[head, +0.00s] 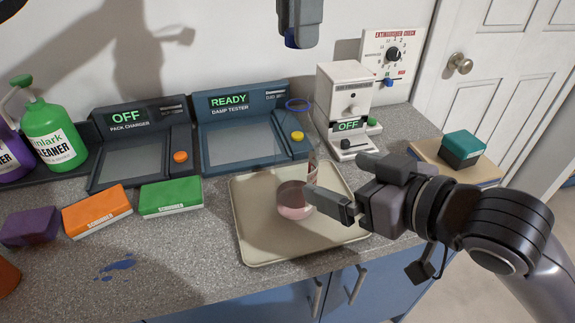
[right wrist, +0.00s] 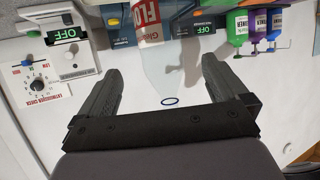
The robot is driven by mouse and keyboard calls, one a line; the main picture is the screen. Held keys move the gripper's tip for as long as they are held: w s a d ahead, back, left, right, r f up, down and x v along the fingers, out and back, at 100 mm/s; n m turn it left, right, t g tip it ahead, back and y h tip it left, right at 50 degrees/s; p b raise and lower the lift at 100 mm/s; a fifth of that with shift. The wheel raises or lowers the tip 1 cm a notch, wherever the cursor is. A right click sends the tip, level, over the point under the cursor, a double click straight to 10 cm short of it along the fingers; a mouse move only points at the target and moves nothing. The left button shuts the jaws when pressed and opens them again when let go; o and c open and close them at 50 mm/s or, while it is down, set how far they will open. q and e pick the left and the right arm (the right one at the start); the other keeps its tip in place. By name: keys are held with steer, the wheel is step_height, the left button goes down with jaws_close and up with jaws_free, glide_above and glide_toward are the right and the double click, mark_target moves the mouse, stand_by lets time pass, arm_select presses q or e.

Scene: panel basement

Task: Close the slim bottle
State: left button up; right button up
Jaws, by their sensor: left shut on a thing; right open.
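The slim bottle (head: 292,203) is clear, with pink liquid at its base, a label on its side and a blue ring at its open mouth. It stands upright on a beige tray (head: 262,248). In the right wrist view the bottle (right wrist: 148,30) shows between and beyond the fingers. My right gripper (head: 335,190) is open beside the bottle's right side; its spread fingers also show in the right wrist view (right wrist: 160,75). My left gripper (head: 296,36) is above and behind the bottle, shut on a small blue piece that looks like a cap (head: 291,40), mostly hidden.
Behind the tray stand a pack charger (head: 140,145), a damp tester (head: 250,130) and a white device (head: 345,100). Orange (head: 97,212), green (head: 171,197) and purple (head: 30,227) scrubbers lie to the left, with cleaner bottles (head: 52,135) behind.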

mark_target(295, 162)
stand_by(0.4)
steer(key=x, duration=1.2)
steer(key=shift+r, duration=0.1)
steer(key=c, duration=1.4)
arm_select(q)
steer(key=shift+f, duration=2.45)
steer(key=shift+f, duration=0.9)
steer(key=shift+f, duration=0.55)
